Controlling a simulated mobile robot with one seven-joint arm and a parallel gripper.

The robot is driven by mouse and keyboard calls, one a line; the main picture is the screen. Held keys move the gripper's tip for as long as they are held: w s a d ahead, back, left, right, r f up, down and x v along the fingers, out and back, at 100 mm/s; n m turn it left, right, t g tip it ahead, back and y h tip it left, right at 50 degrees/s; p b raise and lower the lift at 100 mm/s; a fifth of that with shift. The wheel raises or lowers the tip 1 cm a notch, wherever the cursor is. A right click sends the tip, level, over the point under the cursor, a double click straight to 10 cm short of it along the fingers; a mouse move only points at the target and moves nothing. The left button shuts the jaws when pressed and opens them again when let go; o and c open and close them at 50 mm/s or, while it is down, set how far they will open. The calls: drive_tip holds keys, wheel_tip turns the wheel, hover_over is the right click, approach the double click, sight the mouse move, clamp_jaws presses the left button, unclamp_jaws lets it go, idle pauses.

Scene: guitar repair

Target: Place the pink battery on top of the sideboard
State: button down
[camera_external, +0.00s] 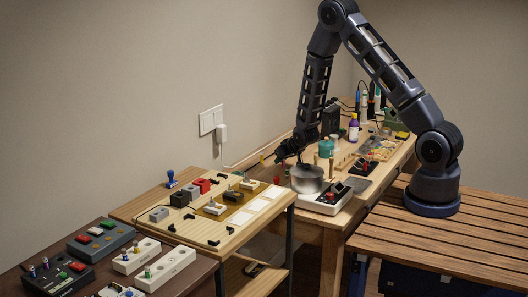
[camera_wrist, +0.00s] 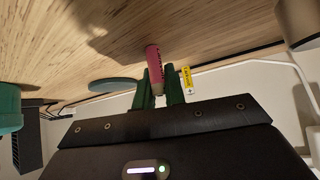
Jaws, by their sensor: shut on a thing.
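The pink battery (camera_wrist: 153,62) is between the green fingers of my gripper (camera_wrist: 157,74) in the wrist view, its pink end sticking out past the fingertips. My gripper is shut on it. In the external view my gripper (camera_external: 284,154) is above the left end of the workbench, near a grey metal pot; the battery cannot be made out clearly there. A light wooden unit (camera_external: 237,238) with a lower shelf stands left of the workbench and may be the sideboard; I cannot tell for sure. Its top holds several small blocks and white pads.
The grey pot (camera_external: 306,179) and a white device with a red button (camera_external: 327,199) are close to my gripper. A dark table (camera_external: 185,272) with switch boxes is at the lower left. A yellow tag (camera_wrist: 187,77) shows beside the fingers. A white cable (camera_external: 236,165) runs along the wall.

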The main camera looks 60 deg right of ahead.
wheel_tip(320, 180, up, 20)
drive_tip(key=f, duration=0.1)
drive_tip(key=a+f+n+y, duration=0.1)
drive_tip(key=a+f, duration=0.3)
drive_tip(key=a, duration=0.2)
drive_tip(key=w+a+f+n+y, duration=0.1)
drive_tip(key=a+f+n, duration=0.1)
drive_tip(key=a+f, duration=0.2)
drive_tip(key=a+f+n+y, duration=0.1)
drive_tip(key=a+f, duration=0.4)
drive_tip(key=a, duration=0.3)
drive_tip(key=shift+w+a+f+t+y, duration=0.1)
drive_tip(key=shift+w+a+t+y, duration=0.05)
drive_tip(key=shift+a+t+y, duration=0.2)
drive_tip(key=shift+d, duration=0.1)
